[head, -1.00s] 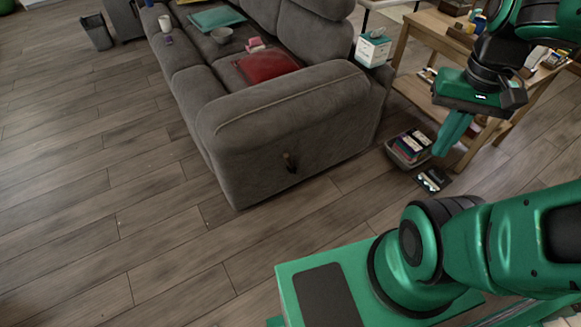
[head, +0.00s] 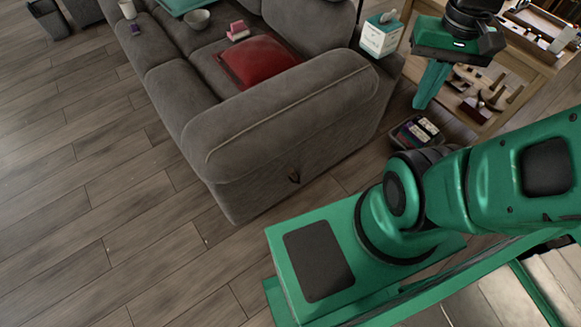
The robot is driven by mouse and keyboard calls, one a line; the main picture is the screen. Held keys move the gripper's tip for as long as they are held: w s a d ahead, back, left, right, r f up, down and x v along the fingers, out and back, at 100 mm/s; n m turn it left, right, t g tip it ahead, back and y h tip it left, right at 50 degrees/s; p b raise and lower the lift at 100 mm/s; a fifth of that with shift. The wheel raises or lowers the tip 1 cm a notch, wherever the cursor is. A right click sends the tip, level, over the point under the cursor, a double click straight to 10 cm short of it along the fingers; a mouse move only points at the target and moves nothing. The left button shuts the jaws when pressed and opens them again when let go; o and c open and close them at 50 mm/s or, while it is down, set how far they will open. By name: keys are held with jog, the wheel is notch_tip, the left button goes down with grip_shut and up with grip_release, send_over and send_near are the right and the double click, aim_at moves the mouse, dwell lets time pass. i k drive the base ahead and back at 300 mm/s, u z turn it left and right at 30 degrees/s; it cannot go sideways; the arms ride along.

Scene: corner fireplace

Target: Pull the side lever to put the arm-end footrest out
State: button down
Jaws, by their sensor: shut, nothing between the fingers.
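The grey sofa (head: 250,150) stands ahead of me with its near arm end facing me. The dark side lever (head: 294,177) sits low on the outer face of that arm end. The footrest at this end is not seen out; the seat front (head: 165,85) looks flush. My gripper (head: 424,104) hangs at the upper right, fingers together and pointing down, with nothing in it. It is to the right of the lever and higher in the picture, clear of the sofa arm.
A wooden table (head: 510,50) with tools stands at the right. A basket (head: 418,130) of items is on the floor beside it. A tissue box (head: 381,36) sits by the sofa's back. A red cushion (head: 258,62) lies on the seat. The floor (head: 100,230) at left is open.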

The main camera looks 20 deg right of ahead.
aim_at(290, 172)
jog(key=u, duration=0.8)
jog(key=k, duration=1.3)
jog(key=z, duration=0.9)
jog(key=i, duration=1)
jog(key=u, duration=0.05)
